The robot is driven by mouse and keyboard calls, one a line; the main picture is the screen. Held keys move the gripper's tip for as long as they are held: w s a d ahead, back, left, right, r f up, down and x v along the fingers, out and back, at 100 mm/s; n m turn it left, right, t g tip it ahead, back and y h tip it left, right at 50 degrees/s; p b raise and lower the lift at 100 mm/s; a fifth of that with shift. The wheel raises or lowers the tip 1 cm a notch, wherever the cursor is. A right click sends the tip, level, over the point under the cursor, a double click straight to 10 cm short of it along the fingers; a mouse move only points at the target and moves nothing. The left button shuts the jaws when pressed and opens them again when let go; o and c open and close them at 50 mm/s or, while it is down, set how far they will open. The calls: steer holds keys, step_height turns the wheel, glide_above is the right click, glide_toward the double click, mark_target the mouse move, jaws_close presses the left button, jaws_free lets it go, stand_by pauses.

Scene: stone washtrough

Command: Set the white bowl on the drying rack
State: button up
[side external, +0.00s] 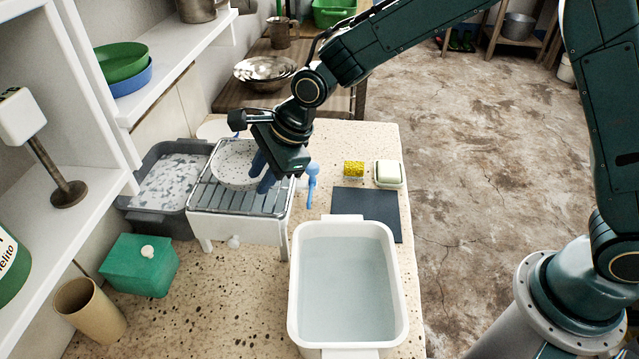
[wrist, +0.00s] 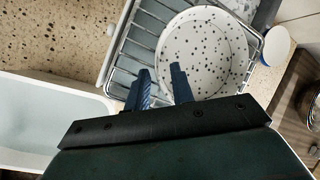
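The white bowl (side external: 233,162) with dark speckles sits on the wire drying rack (side external: 213,197), toward its far part. It also shows in the wrist view (wrist: 212,52), where it looks upright on the rack's wires (wrist: 137,44). My gripper (side external: 264,172) is low over the rack at the bowl's right side. In the wrist view, my gripper's two blue fingers (wrist: 161,80) are apart, one over the bowl's inside and one outside its rim. A gap shows between the fingers and the rim. Part of the bowl's right side is hidden by the gripper in the side view.
A white water basin (side external: 348,347) stands in front of the rack. A grey tub (side external: 165,222) is to its left, with a green box (side external: 140,264) nearby. A blue brush-like item (side external: 312,185), yellow sponge (side external: 353,169), soap dish (side external: 389,174) and dark mat (side external: 367,205) lie right.

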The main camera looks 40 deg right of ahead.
steer(key=shift+r, duration=0.1)
steer(key=v, duration=1.2)
stand_by(0.4)
steer(key=s+d+r+n+t+h, duration=0.1)
steer(key=s+d+r+n, duration=0.2)
steer(key=s+d+n, duration=0.3)
steer(key=s+d+r+n+h, duration=0.1)
steer(key=s+d+r+n, duration=0.25)
steer(key=s+d, duration=0.3)
steer(key=s+d+n+h, duration=0.1)
steer(key=s+d+n, duration=0.3)
steer(key=s, duration=0.2)
steer(key=s+d+f+n+h, duration=0.1)
steer(key=s+d+n, duration=0.3)
steer(key=s, duration=0.3)
steer(key=shift+s+d+f+n+t, duration=0.2)
steer(key=shift+s+d+n+t, duration=0.15)
steer(key=shift+n, duration=0.4)
